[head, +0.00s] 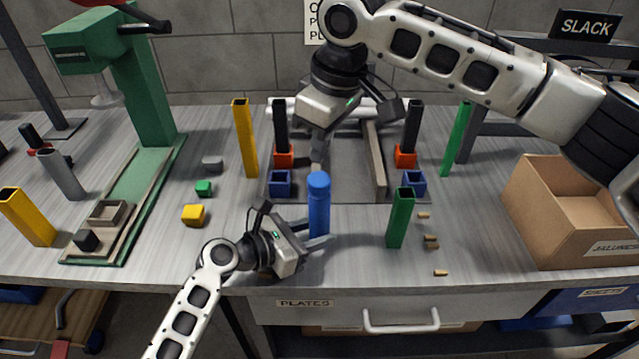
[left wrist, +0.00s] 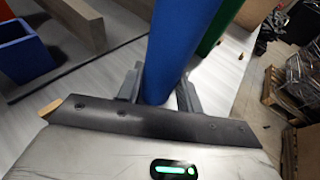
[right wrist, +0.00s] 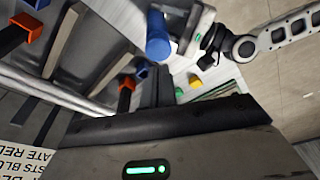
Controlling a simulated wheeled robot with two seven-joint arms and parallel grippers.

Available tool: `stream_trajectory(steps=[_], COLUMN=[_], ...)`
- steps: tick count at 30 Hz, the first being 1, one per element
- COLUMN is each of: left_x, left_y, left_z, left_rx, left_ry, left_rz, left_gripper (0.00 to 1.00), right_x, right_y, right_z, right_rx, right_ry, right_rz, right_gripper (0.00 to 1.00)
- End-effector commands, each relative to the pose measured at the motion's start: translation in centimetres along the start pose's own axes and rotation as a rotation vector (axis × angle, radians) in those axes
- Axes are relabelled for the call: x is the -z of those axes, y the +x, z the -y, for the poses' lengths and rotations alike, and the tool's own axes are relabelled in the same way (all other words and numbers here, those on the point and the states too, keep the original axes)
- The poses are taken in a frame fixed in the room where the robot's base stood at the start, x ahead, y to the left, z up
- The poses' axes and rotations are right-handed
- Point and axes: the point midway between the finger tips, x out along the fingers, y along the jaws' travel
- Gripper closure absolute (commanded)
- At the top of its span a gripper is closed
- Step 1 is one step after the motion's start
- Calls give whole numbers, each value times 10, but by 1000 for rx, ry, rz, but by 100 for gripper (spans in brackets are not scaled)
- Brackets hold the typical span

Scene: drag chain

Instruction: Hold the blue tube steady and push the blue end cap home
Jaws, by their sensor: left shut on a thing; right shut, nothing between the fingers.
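The blue tube (head: 319,218) stands upright near the front middle of the table. The blue end cap (head: 318,180) sits on its top; I cannot tell how deep it is seated. My left gripper (head: 318,241) is shut on the tube low down, and the tube rises between its fingers in the left wrist view (left wrist: 170,50). My right gripper (head: 317,168) is shut and empty, fingers pointing down, close to the cap. In the right wrist view the cap (right wrist: 158,49) shows just beyond the fingertips; whether they touch is unclear.
A green square tube (head: 399,220) stands right of the blue tube, with small tan pieces beside it. Behind is a grey fixture with blue sockets (head: 280,184) and a raised bar (head: 374,160). A yellow block (head: 193,215) lies left; a cardboard box (head: 540,225) stands right.

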Motion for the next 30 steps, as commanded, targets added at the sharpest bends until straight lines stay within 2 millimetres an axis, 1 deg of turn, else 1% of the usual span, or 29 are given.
stream_trajectory(steps=[1,3,9,30], left_x=[0,0,0,0], left_y=[0,0,0,0], left_z=[0,0,0,0], left_rx=[0,0,0,0], left_ry=[0,0,0,0], left_rz=[0,0,0,0], left_gripper=[77,77,77,77], right_x=[-2,-3,-4,-4], right_y=[7,13,22,23], right_z=[0,0,0,0], right_rx=[2,2,0,-1], right_ry=[0,0,-1,-1], right_rz=[1,1,-2,-2], right_gripper=[100,100,100,100])
